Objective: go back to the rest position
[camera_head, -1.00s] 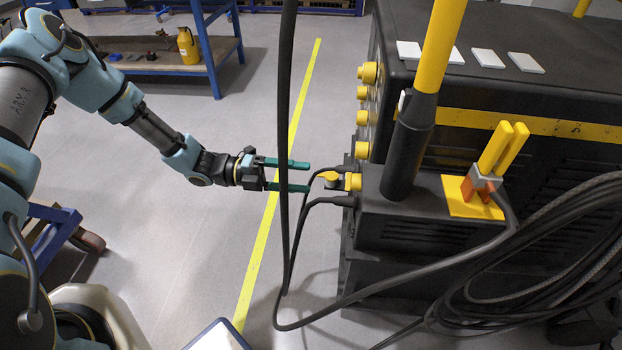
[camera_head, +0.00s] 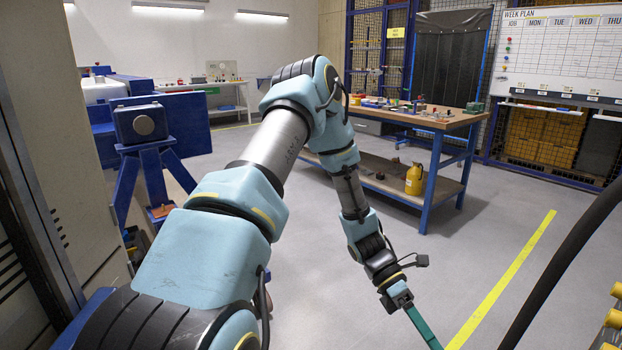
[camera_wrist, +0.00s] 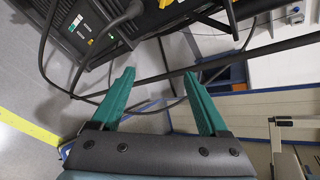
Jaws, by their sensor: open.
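My gripper (camera_head: 424,328) shows at the lower right of the head view, hanging over the floor with one teal finger running towards the bottom edge. The rest of its jaws is cut off there. In the wrist view my gripper (camera_wrist: 158,75) has both teal fingers spread wide with nothing between them. The dark machine (camera_wrist: 85,25) with cables lies beyond the left finger in that view. My arm reaches across the middle of the head view.
A blue-framed workbench (camera_head: 432,180) with a yellow bottle (camera_head: 414,180) stands behind my arm. Yellow fittings (camera_head: 612,320) and a thick black cable (camera_head: 562,262) are at the right edge. A blue stand (camera_head: 150,180) is at left. Grey floor around the yellow line (camera_head: 505,278) is clear.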

